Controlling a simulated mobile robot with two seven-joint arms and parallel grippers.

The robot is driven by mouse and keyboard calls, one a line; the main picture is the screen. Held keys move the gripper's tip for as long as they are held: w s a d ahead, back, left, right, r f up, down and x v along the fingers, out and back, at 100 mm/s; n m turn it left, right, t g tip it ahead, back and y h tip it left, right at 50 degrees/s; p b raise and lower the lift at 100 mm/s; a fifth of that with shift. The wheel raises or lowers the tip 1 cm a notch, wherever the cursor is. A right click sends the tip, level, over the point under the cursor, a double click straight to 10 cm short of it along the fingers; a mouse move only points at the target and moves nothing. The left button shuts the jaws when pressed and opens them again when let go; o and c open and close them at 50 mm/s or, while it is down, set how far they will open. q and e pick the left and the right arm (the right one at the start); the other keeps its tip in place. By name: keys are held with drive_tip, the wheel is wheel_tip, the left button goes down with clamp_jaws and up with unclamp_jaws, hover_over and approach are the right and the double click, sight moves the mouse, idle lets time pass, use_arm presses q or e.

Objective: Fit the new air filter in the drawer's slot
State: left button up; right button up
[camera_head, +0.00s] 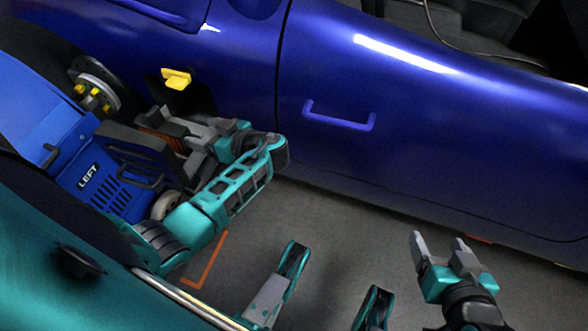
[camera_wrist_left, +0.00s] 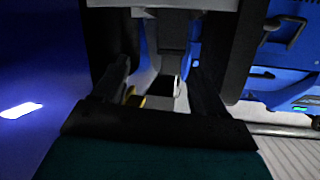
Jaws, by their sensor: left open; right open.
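The blue machine (camera_head: 75,130) marked LEFT is at the left in the head view. A dark drawer-like part with a handle (camera_head: 140,155) stands out from its front. An orange-brown ribbed piece (camera_head: 160,138), possibly the air filter, shows partly behind my left gripper (camera_head: 173,125). That gripper is open over the dark part; I cannot tell whether it touches anything. In the left wrist view, dark walls (camera_wrist_left: 235,55) flank the open fingers, with a grey block (camera_wrist_left: 172,35) beyond them. The slot cannot be made out. My right gripper (camera_head: 438,243) is open and empty over the floor.
A blue car body (camera_head: 400,130) with a door handle (camera_head: 340,118) fills the back and right. A wheel hub (camera_head: 95,90) with yellow nuts and a yellow part (camera_head: 176,78) are near the machine.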

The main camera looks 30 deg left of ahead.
use_arm(q)
drive_tip(key=s+d+r+m+t+h, duration=0.2)
drive_tip(key=d+m+t+h, duration=0.3)
drive_tip(key=d+m+h, duration=0.4)
drive_tip(key=s+d+r+m+t+h, duration=0.2)
drive_tip(key=d+m+t+h, duration=0.3)
drive_tip(key=d+m+h, duration=0.5)
drive_tip(key=s+d, duration=0.1)
drive_tip(key=d, duration=0.7)
drive_tip(key=shift+s+r, duration=0.2)
drive_tip(key=shift+s, duration=0.15)
use_arm(e)
drive_tip(key=shift+w, duration=0.1)
drive_tip(key=shift+r, duration=0.1)
